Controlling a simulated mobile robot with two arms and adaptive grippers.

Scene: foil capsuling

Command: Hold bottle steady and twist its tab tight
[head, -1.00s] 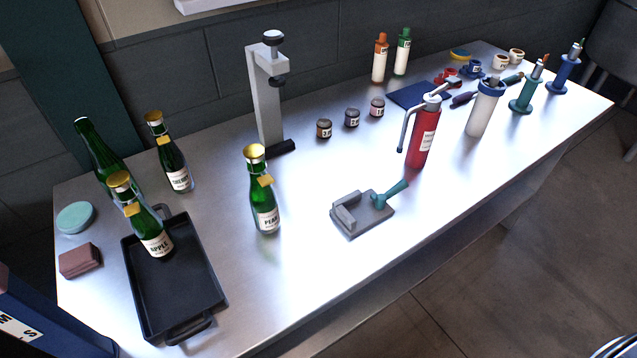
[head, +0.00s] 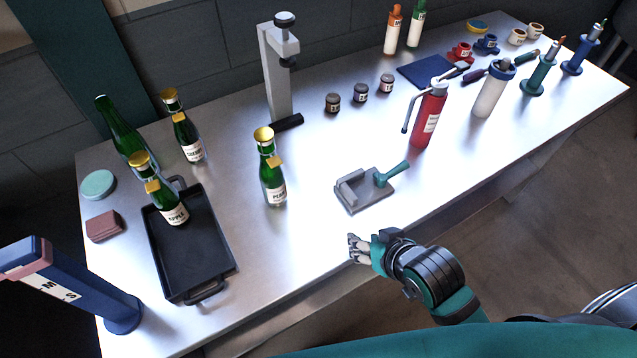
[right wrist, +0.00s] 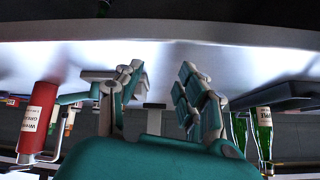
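A green bottle labelled like "PEAR" (head: 273,180), with a gold cap and a gold tab at its neck, stands upright mid-table. A similar "APPLE" bottle (head: 172,205) stands in the black tray (head: 190,280). A third gold-capped bottle (head: 187,138) stands behind the tray, beside a green bottle without a gold cap (head: 122,132). My right gripper (head: 358,248) is over the table's front edge, apart from all bottles. In the right wrist view its fingers (right wrist: 160,95) are spread with nothing between them; green bottles (right wrist: 262,132) show at the right. My left gripper is out of view.
A grey clamp device with teal handle (head: 370,188) lies behind my right gripper. A red bottle (head: 430,118) and grey stand (head: 278,75) are farther back. A blue post (head: 90,300) stands at lower left.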

